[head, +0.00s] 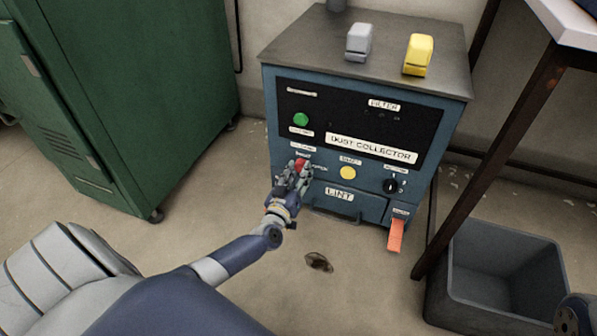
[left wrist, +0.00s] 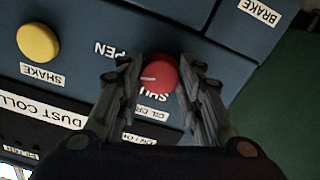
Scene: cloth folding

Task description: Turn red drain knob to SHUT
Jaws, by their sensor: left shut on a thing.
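The red drain knob (head: 301,163) is on the lower left front of the blue dust collector (head: 262,128). In the left wrist view the red knob (left wrist: 160,75) sits between the two fingers of my left gripper (left wrist: 158,80), which is shut on it. My left gripper (head: 296,176) also shows at the knob in the head view. A white pointer line on the knob points left in the wrist view. The upside-down OPEN label (left wrist: 117,50) is left of the knob; the SHUT label (left wrist: 148,92), partly hidden, is just below it.
A yellow button (head: 348,172), a black dial (head: 391,186) and an orange-red flap (head: 396,236) are right of the knob. A green cabinet (head: 120,100) stands left, a grey bin (head: 500,265) lower right.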

